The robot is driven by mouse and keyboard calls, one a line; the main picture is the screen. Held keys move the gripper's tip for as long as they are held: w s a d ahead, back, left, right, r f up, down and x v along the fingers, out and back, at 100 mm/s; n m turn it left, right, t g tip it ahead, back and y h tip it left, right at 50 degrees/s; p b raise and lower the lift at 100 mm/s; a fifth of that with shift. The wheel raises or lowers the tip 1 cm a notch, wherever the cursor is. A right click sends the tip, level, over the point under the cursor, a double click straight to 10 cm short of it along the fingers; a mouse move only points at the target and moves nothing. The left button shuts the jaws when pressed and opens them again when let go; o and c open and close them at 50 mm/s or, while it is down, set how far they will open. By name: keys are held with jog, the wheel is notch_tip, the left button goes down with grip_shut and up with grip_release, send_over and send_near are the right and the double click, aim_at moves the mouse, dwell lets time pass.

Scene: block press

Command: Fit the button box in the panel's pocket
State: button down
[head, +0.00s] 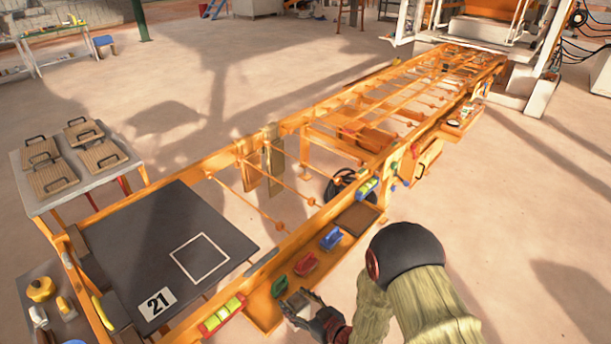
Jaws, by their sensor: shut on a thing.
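My gripper (308,307) is at the bottom centre of the head view, shut on a small greyish box (298,301). I take this for the button box; its buttons cannot be made out. It is beside the near end of an orange shelf (263,317) on the frame's near side. The dark fingers hide part of it. The pocket of the panel cannot be told apart clearly in this view.
Green (280,286), red (305,263) and blue (331,238) pieces stand in a row on the shelf, close to my gripper. A dark square tray (358,218) lies beyond them. A dark plate (165,250) with a white square outline lies left of the shelf.

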jog(key=w+d+r+m+t+h, duration=0.1)
jog(key=d+r+m+h, duration=0.1)
jog(key=d, duration=0.5)
jog(key=w+d+r+m+t+h, duration=0.1)
jog(key=d+m+h, duration=0.3)
jog(key=d, duration=0.4)
jog(key=w+d+r+m+t+h, duration=0.1)
jog(key=d+r+m+t+h, duration=0.1)
jog(key=d, duration=0.6)
jog(key=shift+d+r+m+h, duration=0.15)
jog(key=shift+r+m+h, duration=0.2)
jog(key=shift+h, duration=0.55)
